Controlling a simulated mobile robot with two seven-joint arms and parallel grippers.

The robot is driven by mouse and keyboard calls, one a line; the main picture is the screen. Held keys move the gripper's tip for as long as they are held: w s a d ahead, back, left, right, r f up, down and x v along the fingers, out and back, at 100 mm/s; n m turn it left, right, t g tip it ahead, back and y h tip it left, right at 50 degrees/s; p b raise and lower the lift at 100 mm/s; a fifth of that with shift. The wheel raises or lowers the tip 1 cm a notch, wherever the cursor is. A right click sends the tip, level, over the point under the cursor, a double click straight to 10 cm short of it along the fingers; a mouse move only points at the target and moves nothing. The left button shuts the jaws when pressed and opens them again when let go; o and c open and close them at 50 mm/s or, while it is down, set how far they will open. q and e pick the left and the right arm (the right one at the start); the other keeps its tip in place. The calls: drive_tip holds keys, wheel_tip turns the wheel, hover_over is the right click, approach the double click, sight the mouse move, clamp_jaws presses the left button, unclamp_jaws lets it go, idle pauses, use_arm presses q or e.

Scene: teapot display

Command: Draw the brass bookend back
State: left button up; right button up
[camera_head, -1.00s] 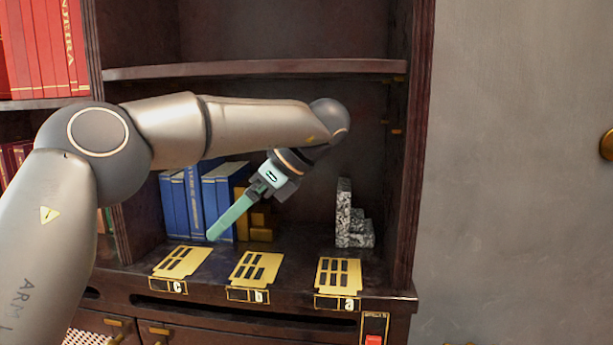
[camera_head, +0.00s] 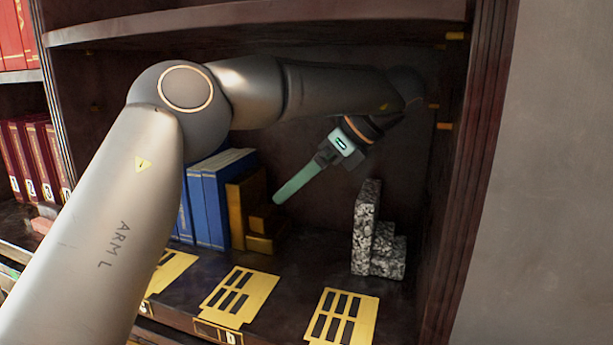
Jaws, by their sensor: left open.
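The brass bookend (camera_head: 246,205) stands on the shelf against the right end of a row of blue books (camera_head: 220,195). It has a tall upright part and a stepped foot to its right. My left gripper (camera_head: 279,199) is in front of or beside the bookend's right side, its green finger pointing down and left. The fingers overlap in this view and look apart from the brass, though the depth is hard to judge. Nothing shows in the gripper. My right gripper is not in view.
A speckled stone bookend (camera_head: 365,230) stands to the right, close to the cabinet's side wall (camera_head: 470,170). Yellow slotted plates (camera_head: 343,317) lie along the shelf front. An upper shelf board (camera_head: 260,20) runs above my arm. Shelf between the two bookends is bare.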

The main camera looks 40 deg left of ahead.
sight(263, 210)
use_arm(q)
drive_tip(key=shift+s, duration=0.15)
drive_tip(key=shift+x, duration=3.75)
clamp_jaws()
